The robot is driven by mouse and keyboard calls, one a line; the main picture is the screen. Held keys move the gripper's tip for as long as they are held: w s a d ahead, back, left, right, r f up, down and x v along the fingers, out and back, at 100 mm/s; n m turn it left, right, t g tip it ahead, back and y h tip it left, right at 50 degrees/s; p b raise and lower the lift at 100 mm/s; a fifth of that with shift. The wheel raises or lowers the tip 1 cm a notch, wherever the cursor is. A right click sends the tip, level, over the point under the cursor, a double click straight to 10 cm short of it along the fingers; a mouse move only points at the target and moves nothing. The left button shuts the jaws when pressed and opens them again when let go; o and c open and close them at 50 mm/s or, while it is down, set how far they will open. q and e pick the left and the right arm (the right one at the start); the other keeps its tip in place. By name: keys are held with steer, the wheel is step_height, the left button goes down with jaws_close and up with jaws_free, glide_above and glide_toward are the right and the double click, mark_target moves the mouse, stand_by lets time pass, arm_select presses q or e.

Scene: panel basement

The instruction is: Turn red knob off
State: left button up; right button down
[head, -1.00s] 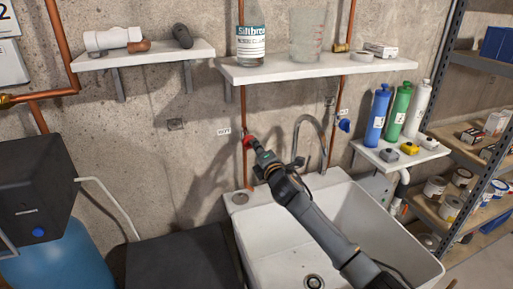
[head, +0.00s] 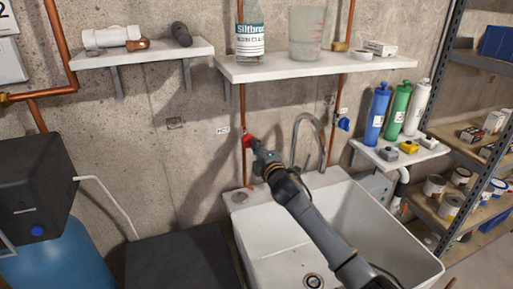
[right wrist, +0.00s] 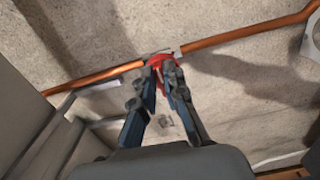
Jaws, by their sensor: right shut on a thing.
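The red knob (head: 248,140) is on the left copper pipe above the sink, beside a small white label. In the right wrist view the red knob (right wrist: 158,61) shows between and just beyond my fingertips, partly hidden by them. My right gripper (head: 254,145) reaches up from the lower right to the knob. In the right wrist view my right gripper (right wrist: 164,72) has its fingers closed in on the knob. My left gripper is not in view.
A blue knob (head: 343,124) sits on the right copper pipe (head: 334,110). The faucet (head: 312,130) stands close to the right of my gripper. The white sink (head: 270,245) lies below my arm. A shelf (head: 290,69) with a bottle and a beaker hangs above.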

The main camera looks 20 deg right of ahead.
steer(key=shift+f, duration=0.1)
steer(key=c, duration=1.4)
jaws_free()
steer(key=shift+s, duration=0.1)
steer(key=s, duration=1.2)
steer(key=shift+d, duration=0.25)
